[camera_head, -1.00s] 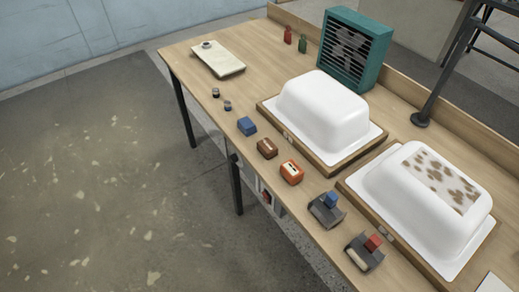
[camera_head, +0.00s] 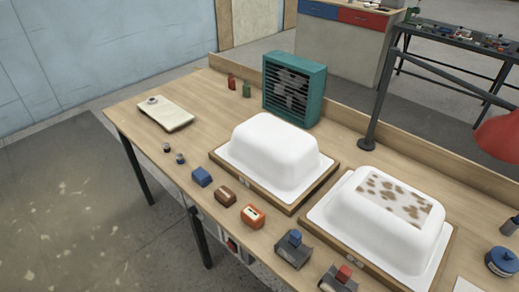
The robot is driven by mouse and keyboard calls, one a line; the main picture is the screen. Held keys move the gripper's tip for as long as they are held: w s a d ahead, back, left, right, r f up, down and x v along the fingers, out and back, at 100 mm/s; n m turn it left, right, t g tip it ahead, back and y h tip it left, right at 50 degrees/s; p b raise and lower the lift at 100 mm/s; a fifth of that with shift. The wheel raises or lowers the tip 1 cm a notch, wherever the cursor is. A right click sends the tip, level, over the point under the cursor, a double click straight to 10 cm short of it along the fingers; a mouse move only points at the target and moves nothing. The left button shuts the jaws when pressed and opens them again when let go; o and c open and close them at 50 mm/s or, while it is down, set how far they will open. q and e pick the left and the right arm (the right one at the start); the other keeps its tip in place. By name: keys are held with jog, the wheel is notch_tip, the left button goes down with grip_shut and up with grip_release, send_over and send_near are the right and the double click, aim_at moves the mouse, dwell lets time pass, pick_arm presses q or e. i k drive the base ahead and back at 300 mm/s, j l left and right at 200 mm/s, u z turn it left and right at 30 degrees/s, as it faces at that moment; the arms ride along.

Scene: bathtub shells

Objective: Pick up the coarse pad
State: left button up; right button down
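Along the front of the wooden table lie a plain blue block (camera_head: 202,176), a brown block (camera_head: 225,195) with a small pale mark, and an orange block (camera_head: 252,216) with a white label. Right of them are a dark grey holder with a blue piece on top (camera_head: 294,249) and another dark holder with a red piece on top (camera_head: 340,279), cut by the bottom edge. The labels are too small to read, so I cannot tell which of these is the coarse pad. Neither of my grippers is in view.
Two white tub shells stand on wooden boards, one plain (camera_head: 275,150) and one with a brown-spotted patch (camera_head: 385,225). A teal fan box (camera_head: 293,90), small bottles (camera_head: 238,88), a pale slab (camera_head: 165,114), a lamp post (camera_head: 378,100) and a blue tin (camera_head: 502,261) also stand there.

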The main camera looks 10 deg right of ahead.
aim_at(223, 195)
jog(key=z, duration=0.35)
jog(key=j+z, duration=0.25)
jog(key=z, duration=0.2)
jog(key=j+z, duration=0.3)
jog(key=z, duration=0.2)
jog(key=j+z, duration=0.25)
jog(key=z, duration=0.2)
jog(key=k+j+z, duration=0.1)
jog(key=j, duration=0.25)
jog(key=k+j+z, duration=0.1)
jog(key=j, duration=0.3)
jog(key=k+j+z, duration=0.15)
jog(key=j, duration=0.2)
jog(key=k+j+z, duration=0.1)
jog(key=j, duration=0.2)
jog(key=k+j+z, duration=0.1)
jog(key=j, duration=0.25)
jog(key=k+j, duration=0.3)
jog(key=j, duration=0.15)
